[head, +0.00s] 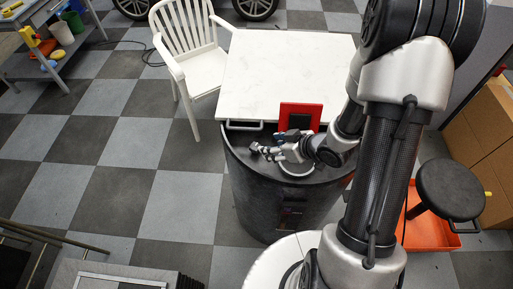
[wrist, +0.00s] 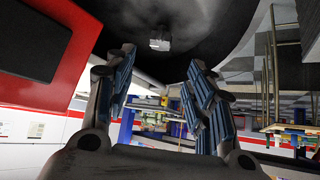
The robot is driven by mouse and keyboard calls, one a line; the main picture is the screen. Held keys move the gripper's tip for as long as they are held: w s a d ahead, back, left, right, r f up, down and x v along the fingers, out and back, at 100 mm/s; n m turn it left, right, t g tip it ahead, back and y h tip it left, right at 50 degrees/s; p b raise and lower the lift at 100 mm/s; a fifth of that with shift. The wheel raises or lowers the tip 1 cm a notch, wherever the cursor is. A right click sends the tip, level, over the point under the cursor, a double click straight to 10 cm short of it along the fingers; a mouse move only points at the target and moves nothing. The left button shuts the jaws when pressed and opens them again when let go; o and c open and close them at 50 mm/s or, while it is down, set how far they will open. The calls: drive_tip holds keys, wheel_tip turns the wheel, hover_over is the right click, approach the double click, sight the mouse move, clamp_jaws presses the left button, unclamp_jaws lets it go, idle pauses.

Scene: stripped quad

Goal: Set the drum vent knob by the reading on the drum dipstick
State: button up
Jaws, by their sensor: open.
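The dark drum (head: 275,215) stands in the middle of the head view, its top partly covered by a white board. My gripper (head: 263,152) is over the drum's top near its front left side, in front of a red-framed black panel (head: 300,116). In the wrist view my gripper (wrist: 161,80) is open, with nothing between its fingers. A small pale block (wrist: 160,43) shows against a dark round surface beyond the fingertips; I cannot tell if it is the vent knob. The red-framed panel is also at the left (wrist: 70,50). I cannot make out the dipstick or a reading.
The white board (head: 285,75) lies behind my gripper. A white chair (head: 195,65) stands behind left. A black stool (head: 450,190), an orange tray (head: 425,225) and cardboard boxes (head: 490,130) are at the right. The checkered floor at left is mostly clear.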

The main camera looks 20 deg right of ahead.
sight(255, 146)
drive_tip(key=b+x, duration=0.3)
drive_tip(key=x, duration=0.8)
drive_tip(key=shift+c, duration=0.5)
drive_tip(key=c, duration=0.9)
drive_tip(key=shift+r, duration=0.1)
drive_tip(key=shift+c, duration=0.4)
